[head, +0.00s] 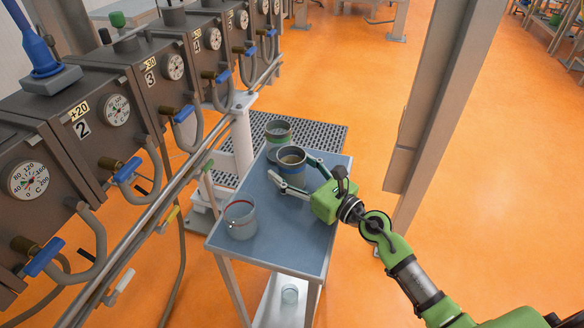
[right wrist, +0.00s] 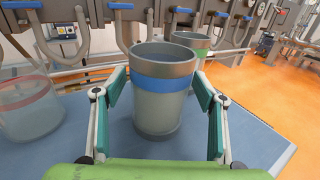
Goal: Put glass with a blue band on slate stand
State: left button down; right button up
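The glass with a blue band (head: 291,172) stands upright on the blue-grey tabletop of a small trolley. In the right wrist view the same glass (right wrist: 163,100) fills the middle, grey-rimmed. My right gripper (head: 289,172) reaches in from the right with its fingers on either side of this glass. In the right wrist view the green finger pads (right wrist: 161,88) flank it and spread apart towards the palm; firm contact does not show. My left gripper is not in view.
A green-banded glass (head: 278,133) stands behind, and a red-banded glass (head: 240,221) stands at the trolley's front left. Machines with gauges and taps (head: 120,110) line the left. A post (head: 435,110) rises at right.

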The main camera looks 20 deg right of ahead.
jog(key=shift+r, duration=0.25)
jog(key=b+v, duration=0.1)
jog(key=v, duration=0.2)
jog(key=b+v, duration=0.1)
jog(key=v, duration=0.3)
jog(key=b+v, duration=0.1)
jog(key=v, duration=0.3)
jog(key=shift+s+f, duration=0.1)
jog(key=shift+f, duration=0.15)
jog(key=shift+s+d+r, duration=0.15)
jog(key=shift+s+d, duration=0.1)
jog(key=shift+s, duration=0.1)
